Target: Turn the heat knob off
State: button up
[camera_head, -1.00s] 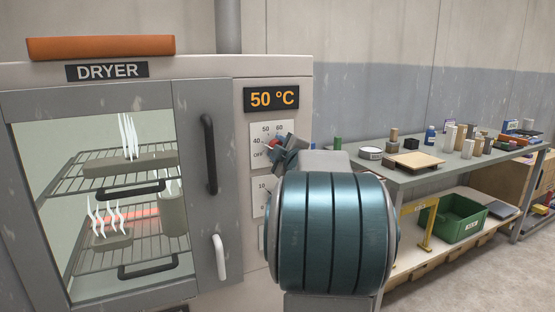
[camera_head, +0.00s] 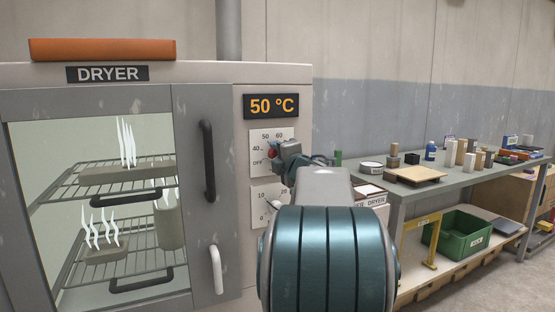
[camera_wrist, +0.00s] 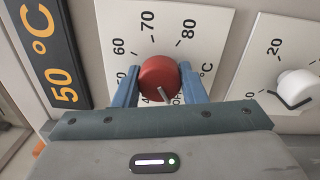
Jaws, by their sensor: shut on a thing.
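The heat knob is a round red knob (camera_wrist: 158,76) on a white dial plate (camera_wrist: 120,25) on the dryer's front panel. My gripper (camera_wrist: 157,70) is shut on it, with one blue finger on each side. In the wrist view the knob's pale pointer mark points down and slightly right, towards the partly hidden OFF lettering. In the head view the knob (camera_head: 271,153) shows as a bit of red beside my gripper. The display (camera_head: 271,106) above it reads 50 °C. No red glow shows inside the dryer.
A second dial with a white knob (camera_wrist: 298,88) is beside the heat dial. The dryer door (camera_head: 200,100) is closed, with a black handle (camera_head: 208,160) and a white latch handle (camera_head: 216,268). Steaming pieces sit on the racks. A cluttered workbench (camera_head: 465,165) stands to the right.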

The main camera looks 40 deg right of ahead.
dwell(0.4)
jog(key=o, duration=1)
jog(key=shift+s, duration=0.1)
jog(key=p+v, duration=0.1)
jog(key=v, duration=1.2)
jog(key=shift+s+a, duration=0.1)
jog(key=shift+s, duration=0.2)
